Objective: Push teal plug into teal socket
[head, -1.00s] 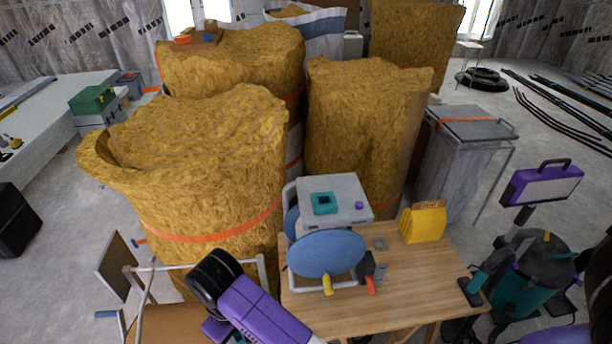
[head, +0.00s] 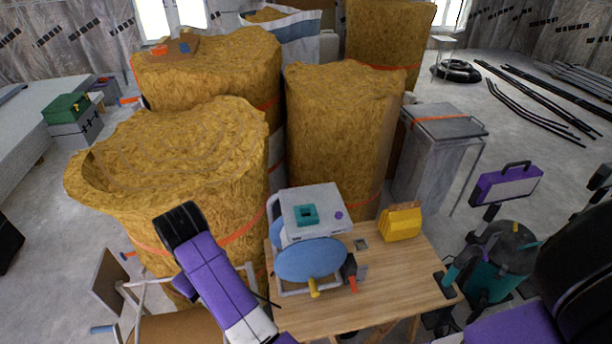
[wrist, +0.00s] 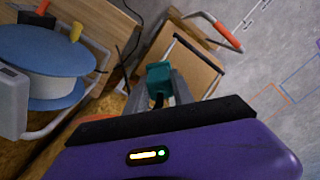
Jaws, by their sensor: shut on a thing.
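A teal plug (wrist: 159,73) shows in the wrist view between the grey fingers of my gripper (wrist: 163,82), which is shut on it. A dark cable end shows just below the plug. The teal socket (head: 306,214) is a square teal frame on the top of a pale grey box (head: 327,203) on the wooden table in the head view. My gripper and the plug are not visible in the head view; only my purple arm shows there, left of the table. In the wrist view, the plug is apart from the box and above a chair.
A blue cable reel (head: 308,260) stands in front of the socket box. A brown chair (wrist: 186,62) is below my gripper. Large insulation rolls (head: 170,155) stand behind.

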